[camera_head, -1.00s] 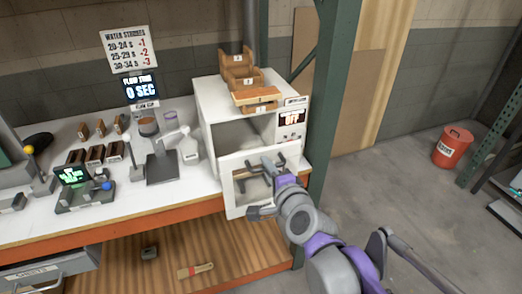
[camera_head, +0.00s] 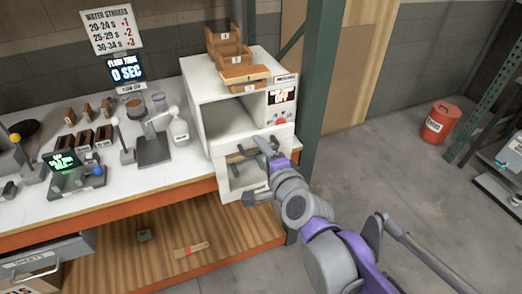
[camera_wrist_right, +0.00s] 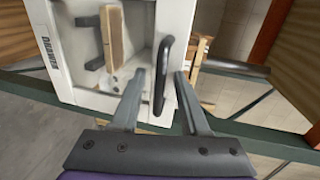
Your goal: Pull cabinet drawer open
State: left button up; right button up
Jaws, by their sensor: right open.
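The white cabinet (camera_head: 202,122) stands on the right end of the workbench, with an open upper bay. Its lower front is a white-framed, see-through panel (camera_head: 228,185); the frame (camera_wrist_right: 60,50) fills the upper left of the right wrist view. A black bar handle (camera_wrist_right: 163,75) stands out from this panel. My right gripper (camera_head: 258,170) is open at the panel, and in the right wrist view its fingers (camera_wrist_right: 160,92) lie on either side of the handle. I cannot tell whether they touch it. A grey drawer (camera_head: 40,262) with a bar handle shows under the bench at lower left. My left gripper is out of view.
Wooden bins (camera_head: 232,55) sit on the cabinet. A white bottle (camera_head: 179,128) and a grey dispenser stand (camera_head: 153,150) are left of it. A green post (camera_head: 318,100) rises close by on the right. Open floor (camera_head: 400,170) lies right of the post.

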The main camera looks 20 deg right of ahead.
jog(key=v, duration=1)
jog(key=shift+s+b, duration=0.3)
jog(key=shift+s, duration=0.1)
jog(key=shift+r, duration=0.1)
